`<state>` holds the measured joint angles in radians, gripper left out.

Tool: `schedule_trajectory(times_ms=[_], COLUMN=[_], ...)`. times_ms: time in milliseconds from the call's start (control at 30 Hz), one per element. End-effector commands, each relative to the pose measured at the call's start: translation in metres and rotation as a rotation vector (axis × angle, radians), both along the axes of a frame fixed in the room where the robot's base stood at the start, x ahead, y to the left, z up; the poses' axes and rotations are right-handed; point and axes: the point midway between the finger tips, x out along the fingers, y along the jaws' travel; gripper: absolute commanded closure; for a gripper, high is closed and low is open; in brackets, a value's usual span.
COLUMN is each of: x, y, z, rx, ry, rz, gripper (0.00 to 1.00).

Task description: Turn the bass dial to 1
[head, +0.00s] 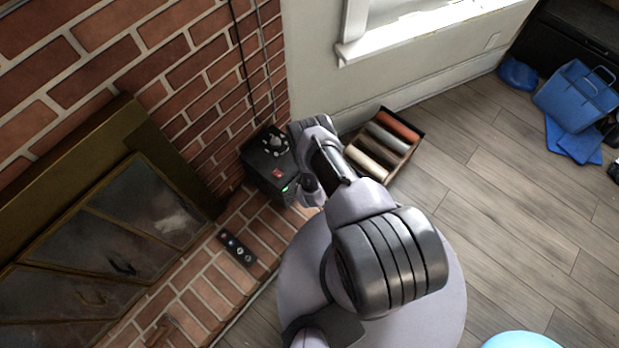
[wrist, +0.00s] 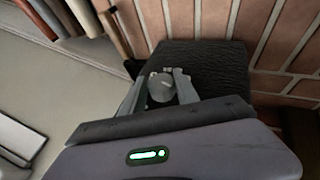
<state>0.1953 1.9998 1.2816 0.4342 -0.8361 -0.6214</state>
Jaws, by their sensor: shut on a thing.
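A black speaker-like box (head: 258,170) stands in the corner by the brick wall, with a red patch and a small green light on it. Its dark textured surface fills the middle of the wrist view (wrist: 210,62). My gripper (wrist: 163,84) is at this box, its two pale fingers closed on a small round grey knob (wrist: 161,88), which I take to be the bass dial. The fingers cover the knob's sides. No numbers or pointer mark can be read. In the head view my own arm hides part of the box's right side.
A crate of coloured rolls (head: 413,149) stands close to the right of the box. A dark strip with round buttons (head: 238,248) lies on the brick hearth before the fireplace. The plank floor between is clear.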

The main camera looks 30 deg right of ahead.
Motion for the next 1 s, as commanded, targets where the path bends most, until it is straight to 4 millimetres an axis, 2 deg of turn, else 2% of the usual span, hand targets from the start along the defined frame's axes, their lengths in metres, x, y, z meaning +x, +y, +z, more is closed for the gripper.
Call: schedule_trajectory(times_ms=[400,933,967,1000], x=[-0.0012,-0.0008,-0.0008,-0.0007], y=[0.0025,0.0020,0.0020,0.0021], z=[-0.0035,-0.0026,-0.0026,-0.0026], rx=[-0.155,-0.173,-0.173,-0.173], ry=[-0.056,-0.063,-0.063,-0.064], rz=[0.001,-0.002,-0.002,-0.001], gripper=[1.00,1.00,0.57,0.49])
